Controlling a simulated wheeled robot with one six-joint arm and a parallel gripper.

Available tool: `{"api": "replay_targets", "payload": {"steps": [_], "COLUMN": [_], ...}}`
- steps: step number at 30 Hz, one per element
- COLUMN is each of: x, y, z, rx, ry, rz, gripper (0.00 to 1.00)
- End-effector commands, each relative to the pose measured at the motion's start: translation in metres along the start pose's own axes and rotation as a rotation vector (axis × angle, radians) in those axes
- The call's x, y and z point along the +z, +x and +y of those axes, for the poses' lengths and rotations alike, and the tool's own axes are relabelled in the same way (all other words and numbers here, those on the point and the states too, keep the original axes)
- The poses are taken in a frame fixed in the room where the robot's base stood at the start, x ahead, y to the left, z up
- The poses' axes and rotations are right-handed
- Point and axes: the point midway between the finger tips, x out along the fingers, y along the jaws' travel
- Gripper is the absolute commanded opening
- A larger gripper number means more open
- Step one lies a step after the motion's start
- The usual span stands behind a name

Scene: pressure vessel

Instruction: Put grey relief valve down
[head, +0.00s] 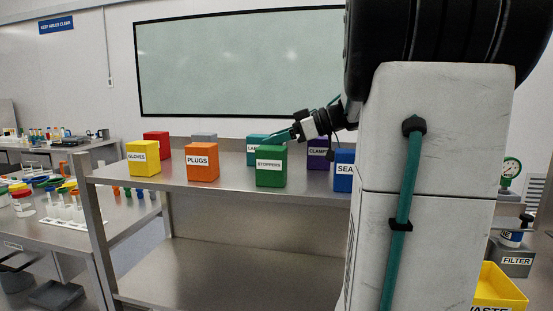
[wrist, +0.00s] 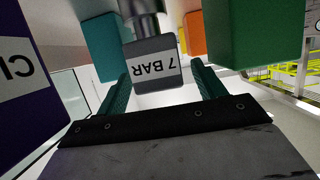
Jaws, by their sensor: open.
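The grey relief valve (wrist: 153,62) shows in the wrist view as a dark grey block with a white "7 BAR" label, upside down in the picture, and a round metal part. It stands between the two green fingers of my gripper (wrist: 162,80). The fingers are apart, with a visible gap on each side of the valve. In the head view my gripper (head: 284,134) is low over the shelf top, behind the green STOPPERS box. I cannot make out the valve in that view; the box may hide it.
On the shelf (head: 225,179) stand the STOPPERS box (head: 271,170), teal box (head: 257,146), purple CLAMPS box (head: 319,158), blue box (head: 343,178), orange PLUGS box (head: 202,166) and yellow GLOVES box (head: 143,165). Green, teal and purple boxes crowd the gripper. The shelf's front strip is clear.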

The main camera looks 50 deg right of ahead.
Motion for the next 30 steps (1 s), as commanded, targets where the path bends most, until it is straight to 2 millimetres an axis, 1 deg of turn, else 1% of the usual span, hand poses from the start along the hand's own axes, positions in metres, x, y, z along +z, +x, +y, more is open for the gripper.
{"api": "replay_targets", "payload": {"steps": [6, 7, 8, 9, 11, 12, 14, 15, 23, 26, 30], "x": [0.000, 0.000, 0.000, 0.000, 0.000, 0.000, 0.000, 0.000, -0.002, -0.011, -0.036], "y": [0.001, 0.001, 0.001, 0.001, 0.001, 0.001, 0.001, 0.001, 0.000, -0.004, -0.013], "z": [0.001, 0.001, 0.001, 0.001, 0.001, 0.001, 0.001, 0.001, 0.001, 0.001, 0.001], "rx": [0.002, 0.002, 0.002, 0.002, 0.002, 0.002, 0.002, 0.002, 0.003, 0.003, 0.004], "ry": [0.001, 0.001, 0.001, 0.001, 0.001, 0.001, 0.001, 0.001, -0.001, -0.002, -0.005], "rz": [0.000, 0.000, 0.000, 0.000, 0.000, 0.000, 0.000, 0.000, 0.001, 0.001, 0.000], "gripper": [0.69, 0.66, 0.58, 0.47, 0.30, 0.19, 0.02, 0.00, 0.00, 0.00, 0.00]}}
